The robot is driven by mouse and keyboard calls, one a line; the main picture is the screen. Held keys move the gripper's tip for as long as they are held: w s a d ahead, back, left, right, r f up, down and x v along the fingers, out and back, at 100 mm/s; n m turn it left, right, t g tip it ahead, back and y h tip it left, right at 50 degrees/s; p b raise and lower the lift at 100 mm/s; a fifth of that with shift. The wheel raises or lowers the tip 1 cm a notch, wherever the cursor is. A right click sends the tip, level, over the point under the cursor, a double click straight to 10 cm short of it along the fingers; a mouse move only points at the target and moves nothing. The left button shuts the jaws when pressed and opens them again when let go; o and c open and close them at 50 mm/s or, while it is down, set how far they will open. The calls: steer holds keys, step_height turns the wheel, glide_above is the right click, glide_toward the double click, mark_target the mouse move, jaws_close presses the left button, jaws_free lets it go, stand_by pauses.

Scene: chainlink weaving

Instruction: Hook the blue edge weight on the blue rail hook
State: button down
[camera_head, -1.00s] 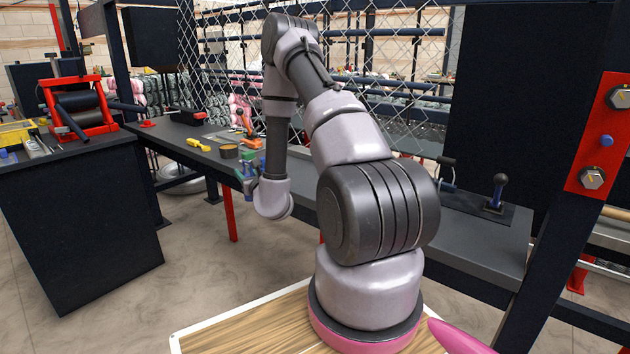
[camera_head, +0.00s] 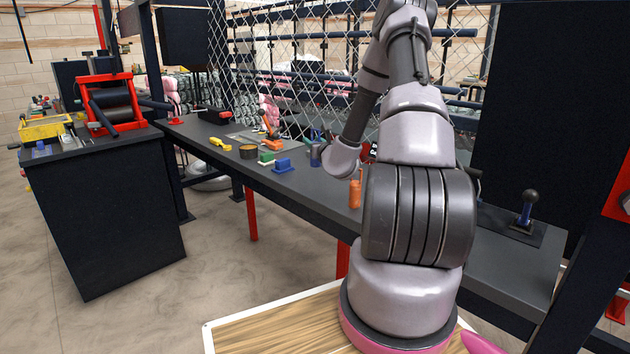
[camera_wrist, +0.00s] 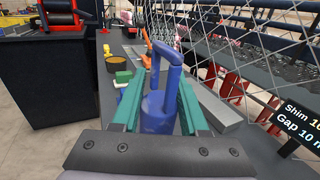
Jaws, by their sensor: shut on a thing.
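The blue edge weight (camera_wrist: 158,112) is a blue cylinder with a tall loop-like hook on top. In the wrist view it stands upright between the teal fingers of my gripper (camera_wrist: 158,80), which is shut on it. In the head view my gripper (camera_head: 320,142) is over the back of the bench, close to the chain-link mesh, and the weight (camera_head: 315,156) shows small and partly hidden beside the wrist. I cannot pick out the blue rail hook in either view.
The chain-link mesh (camera_wrist: 207,38) hangs behind. A black sign (camera_wrist: 297,128) is at right.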

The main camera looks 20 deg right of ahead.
step_height(320, 180, down, 8)
steer(key=shift+f, duration=0.15)
stand_by(0.3)
steer(key=shift+a, duration=0.1)
steer(key=shift+f, duration=0.2)
steer(key=shift+c, duration=2.2)
jaws_free()
